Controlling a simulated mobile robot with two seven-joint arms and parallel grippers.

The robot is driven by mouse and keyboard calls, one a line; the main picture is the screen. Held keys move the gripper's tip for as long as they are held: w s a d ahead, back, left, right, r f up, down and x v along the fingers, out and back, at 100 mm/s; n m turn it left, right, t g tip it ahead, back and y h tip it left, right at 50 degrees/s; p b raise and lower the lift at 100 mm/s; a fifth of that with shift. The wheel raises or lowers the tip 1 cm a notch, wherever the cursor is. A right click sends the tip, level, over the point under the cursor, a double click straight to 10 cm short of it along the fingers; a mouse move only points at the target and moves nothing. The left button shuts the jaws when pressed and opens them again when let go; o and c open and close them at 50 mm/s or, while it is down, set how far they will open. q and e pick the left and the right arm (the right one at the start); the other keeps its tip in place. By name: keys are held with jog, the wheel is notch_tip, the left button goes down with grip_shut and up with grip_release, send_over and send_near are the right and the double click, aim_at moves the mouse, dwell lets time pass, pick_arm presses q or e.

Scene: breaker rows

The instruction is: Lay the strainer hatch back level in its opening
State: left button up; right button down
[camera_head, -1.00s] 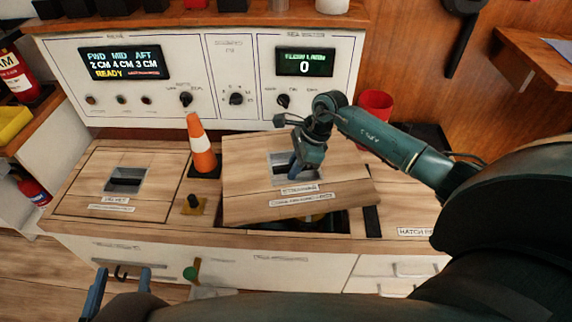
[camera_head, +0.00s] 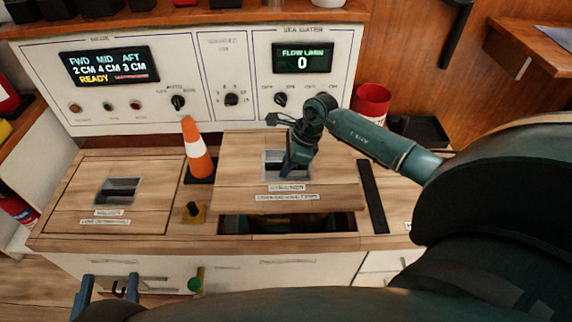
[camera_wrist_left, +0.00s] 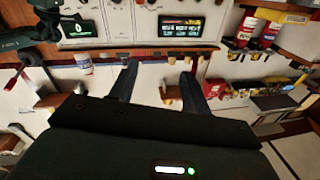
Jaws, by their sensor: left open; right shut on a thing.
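The strainer hatch (camera_head: 237,174) is a wooden panel with a recessed metal handle and labels. It sits over its opening (camera_head: 290,223), with its front edge raised and set back, so a dark gap shows along the front. My right gripper (camera_head: 290,172) is shut on the hatch's handle, which its fingers partly hide. My left gripper (camera_head: 108,290) is open and empty, low at the left in front of the counter. Its two fingers also show in the left wrist view (camera_wrist_left: 160,85), with nothing between them.
An orange and white cone (camera_head: 198,152) stands left of the hatch, close to its edge. A second hatch (camera_head: 75,205) lies flat further left. A small black knob on a yellow base (camera_head: 194,213) is near the opening. A red cup (camera_head: 371,104) stands behind right.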

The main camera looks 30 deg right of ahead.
jog(key=shift+w+f+b, duration=0.15)
jog(key=shift+f+b, duration=1.7)
jog(key=shift+f, duration=0.2)
pick_arm(q)
jog(key=shift+d+r+t+h+b, duration=0.1)
jog(key=shift+d+t+h+b, duration=0.35)
jog(key=shift+d+h, duration=0.35)
pick_arm(e)
jog(key=shift+f, duration=0.65)
pick_arm(q)
jog(key=shift+a, duration=0.1)
